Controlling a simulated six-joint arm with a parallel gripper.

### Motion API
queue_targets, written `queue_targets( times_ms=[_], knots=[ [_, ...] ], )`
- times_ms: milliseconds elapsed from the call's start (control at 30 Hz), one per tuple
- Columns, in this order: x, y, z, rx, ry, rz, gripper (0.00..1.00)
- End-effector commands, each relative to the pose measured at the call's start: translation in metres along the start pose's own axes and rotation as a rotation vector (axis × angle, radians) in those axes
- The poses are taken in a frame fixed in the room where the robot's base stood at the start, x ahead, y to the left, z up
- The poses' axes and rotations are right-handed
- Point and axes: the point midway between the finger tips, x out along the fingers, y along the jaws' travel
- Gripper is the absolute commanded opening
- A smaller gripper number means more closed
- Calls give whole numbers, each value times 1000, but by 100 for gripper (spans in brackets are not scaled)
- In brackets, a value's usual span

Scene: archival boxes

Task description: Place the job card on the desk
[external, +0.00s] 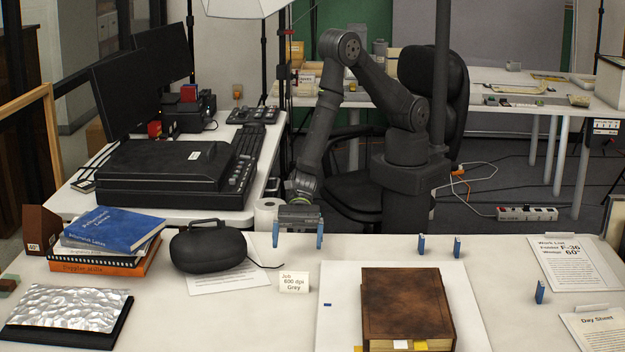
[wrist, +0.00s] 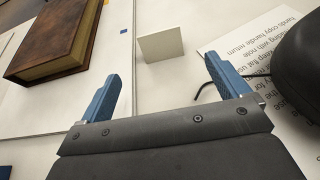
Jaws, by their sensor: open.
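The job card (external: 294,282) is a small white card reading "Job 600 dpi Grey", standing upright on the white desk (external: 250,310). In the wrist view its blank side (wrist: 161,45) faces me, beyond and between my fingertips. My gripper (external: 298,240) has two blue fingers spread wide with nothing between them. In the wrist view the open gripper (wrist: 160,80) points toward the card and is apart from it. The card is fully visible in both views.
A brown leather book (external: 407,310) lies on a white board right of the card. A black rounded case (external: 217,246) with a handle and cable sits left, partly on a printed sheet (external: 228,282). Small blue pegs (external: 421,245) stand to the right. Stacked books (external: 106,240) lie far left.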

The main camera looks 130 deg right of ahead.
Motion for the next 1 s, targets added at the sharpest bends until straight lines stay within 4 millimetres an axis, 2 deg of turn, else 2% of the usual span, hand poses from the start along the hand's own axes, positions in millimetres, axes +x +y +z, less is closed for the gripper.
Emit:
queue_targets(
  times_ms=[300, 367, 533, 633, 767, 1000],
  knots=[
    [-1, 0, 0, 0, 0, -1, 93],
    [-10, -2, -1, 1, -1, -3, 93],
    [-58, -2, -10, 2, 1, -4, 93],
    [-66, 1, -12, 0, -2, 0, 93],
    [-47, 2, -13, -1, 0, 3, 93],
    [7, 2, -13, -1, -1, 4, 93]
  ],
)
